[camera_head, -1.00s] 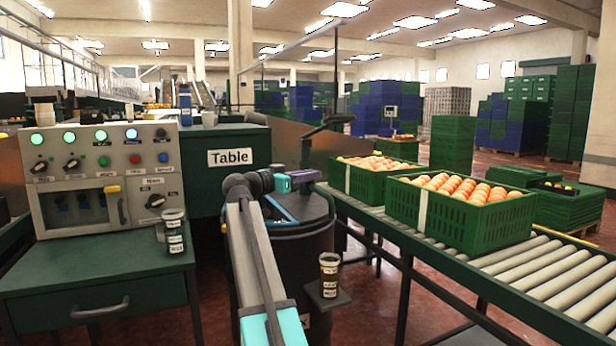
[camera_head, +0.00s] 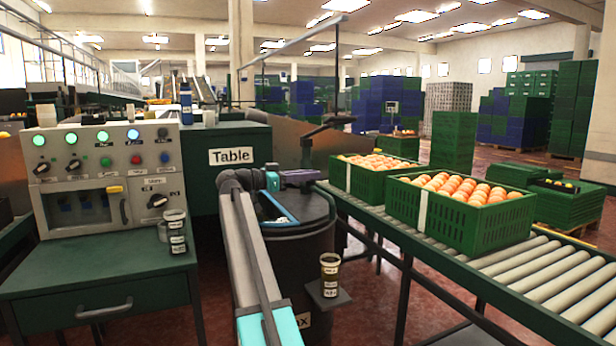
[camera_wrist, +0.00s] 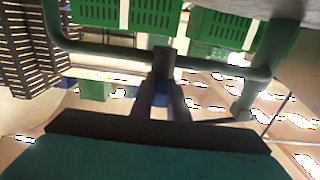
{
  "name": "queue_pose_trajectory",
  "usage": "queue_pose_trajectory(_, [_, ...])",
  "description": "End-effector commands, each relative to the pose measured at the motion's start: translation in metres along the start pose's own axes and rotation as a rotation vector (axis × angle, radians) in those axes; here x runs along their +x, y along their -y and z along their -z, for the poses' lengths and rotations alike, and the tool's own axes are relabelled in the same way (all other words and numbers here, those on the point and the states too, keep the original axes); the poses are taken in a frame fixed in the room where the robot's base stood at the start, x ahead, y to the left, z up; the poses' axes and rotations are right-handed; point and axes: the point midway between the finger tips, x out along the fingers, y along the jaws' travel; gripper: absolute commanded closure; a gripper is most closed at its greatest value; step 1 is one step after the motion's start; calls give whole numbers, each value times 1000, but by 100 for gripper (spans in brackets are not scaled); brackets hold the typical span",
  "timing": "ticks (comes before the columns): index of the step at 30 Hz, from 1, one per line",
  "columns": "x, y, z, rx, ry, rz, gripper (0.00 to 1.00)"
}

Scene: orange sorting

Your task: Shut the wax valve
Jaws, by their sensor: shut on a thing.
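My gripper (camera_head: 310,175) is over the rim of a dark drum (camera_head: 312,250) in the head view. In the wrist view, its dark fingers (camera_wrist: 164,68) are shut around the middle of a grey-green bar (camera_wrist: 108,50), which bends at both ends. The bar looks like the wax valve's handle, but no label shows there. In the head view the bar is too small and too covered by my gripper to make out. A dark upright post (camera_head: 306,152) with a flat top arm stands just behind my gripper.
A control panel (camera_head: 75,160) stands on a green desk (camera_head: 100,265) at the left, with small labelled jars (camera_head: 176,232) beside it. Another jar (camera_head: 329,278) sits on a small shelf at the drum. A roller conveyor (camera_head: 530,270) with orange-filled crates (camera_head: 480,225) runs along the right.

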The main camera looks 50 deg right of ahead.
Motion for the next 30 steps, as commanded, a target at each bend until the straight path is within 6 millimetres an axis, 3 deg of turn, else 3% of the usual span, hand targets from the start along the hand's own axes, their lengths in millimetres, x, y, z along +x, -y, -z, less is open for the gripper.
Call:
queue_pose_trajectory(2, [-4,4,4,2,-8,13,100])
queue_pose_trajectory(3, [-4,5,4,2,-8,13,81])
queue_pose_trajectory(6, [-3,4,4,1,-7,11,67])
queue_pose_trajectory(20, [-7,2,2,0,-2,6,67])
queue_pose_trajectory(30, [-47,2,4,-2,-3,8,67])
